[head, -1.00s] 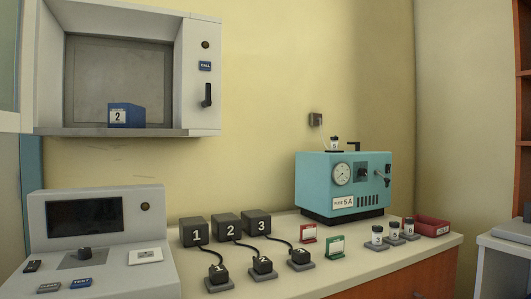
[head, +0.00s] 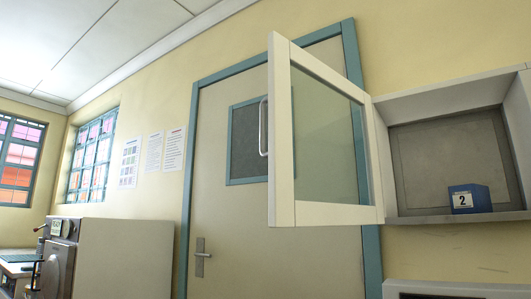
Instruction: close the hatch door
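The hatch door (head: 281,140) is a white-framed glass panel in the head view. It stands wide open, swung out to the left of the hatch on its left-hand hinge side. A pale bar handle (head: 263,126) is on its far left edge. The hatch (head: 392,115) is a white wall box at the right, cut off by the picture edge. A blue block marked 2 (head: 480,199) sits on the hatch floor toward the right. Neither of my grippers is in view.
Behind the hatch door is a beige room door (head: 222,225) with a blue-green frame. A grey-beige cabinet-like unit (head: 125,255) stands at the lower left. The top of a white console (head: 455,290) shows below the hatch. The space in front of the hatch door looks clear.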

